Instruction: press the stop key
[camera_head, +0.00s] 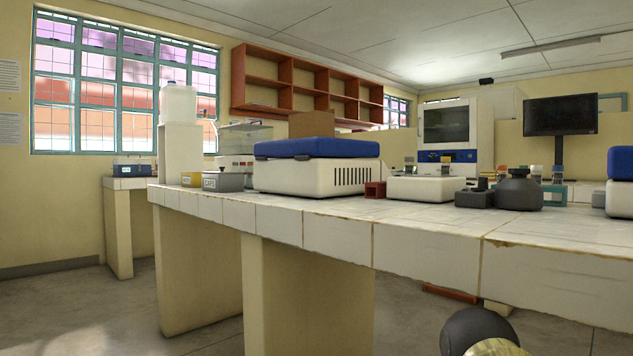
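A white cabinet-like device (481,128) with a dark door window stands at the back, right of the middle. It looks like the culture incubator. A blue control strip (447,156) runs under its window, with small marks too tiny to read. I cannot make out a stop key on it. My gripper is not in view. A dark rounded part and a pale yellow part at the bottom right look like links of my arm, below the bench edge.
A white-tiled bench (420,243) crosses the view before me. On it stand a blue-lidded white device (316,170), a low white device (425,188) and a dark grey round-bodied item (519,192). A black monitor (561,115) is behind. Open floor (75,315) lies at left.

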